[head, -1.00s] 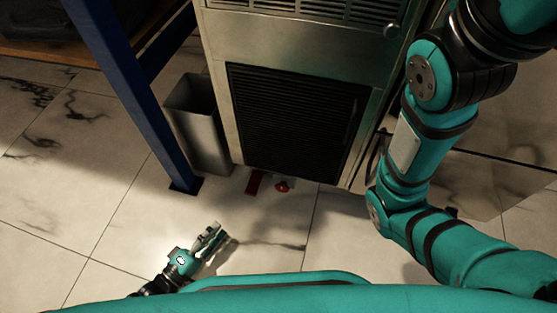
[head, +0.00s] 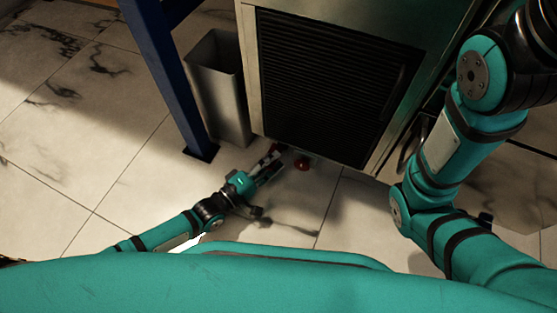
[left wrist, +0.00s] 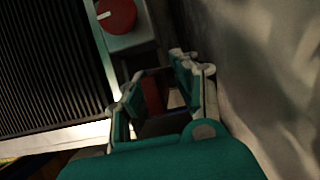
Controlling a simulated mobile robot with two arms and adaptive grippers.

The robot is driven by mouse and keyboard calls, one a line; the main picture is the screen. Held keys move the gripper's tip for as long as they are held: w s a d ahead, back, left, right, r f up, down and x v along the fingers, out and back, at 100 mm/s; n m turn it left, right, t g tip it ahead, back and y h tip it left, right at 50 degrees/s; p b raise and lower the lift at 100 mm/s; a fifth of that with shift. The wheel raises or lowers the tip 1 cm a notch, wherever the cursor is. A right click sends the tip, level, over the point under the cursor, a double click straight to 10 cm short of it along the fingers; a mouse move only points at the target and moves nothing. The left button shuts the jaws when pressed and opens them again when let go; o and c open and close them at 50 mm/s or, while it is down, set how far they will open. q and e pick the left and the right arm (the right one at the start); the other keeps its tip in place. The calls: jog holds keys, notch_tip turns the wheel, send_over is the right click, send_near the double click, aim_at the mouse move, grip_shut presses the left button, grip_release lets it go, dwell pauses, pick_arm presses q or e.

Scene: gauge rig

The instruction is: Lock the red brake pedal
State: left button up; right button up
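The red brake pedal (left wrist: 153,96) shows in the left wrist view as a red strip between my left gripper's fingers. In the head view it is mostly hidden behind that gripper, low at the foot of the metal cabinet. My left gripper (head: 268,166) is open, reaching down over the pedal. Its two fingers (left wrist: 156,80) stand apart on either side of the red strip; I cannot tell whether they touch it. A round red knob (head: 301,163) sits just right of the fingers. In the left wrist view the knob (left wrist: 117,15) has a white mark and sits on a grey block. My right gripper is out of view.
The cabinet (head: 335,90) with a black louvred panel stands above the pedal. A grey bin (head: 220,90) and a blue post (head: 170,75) stand to the left. The marble-tiled floor (head: 130,170) is clear in front and to the left.

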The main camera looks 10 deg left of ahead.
pick_arm(q)
jog(key=shift+b+x, duration=0.35)
jog(key=shift+x, duration=0.95)
grip_shut()
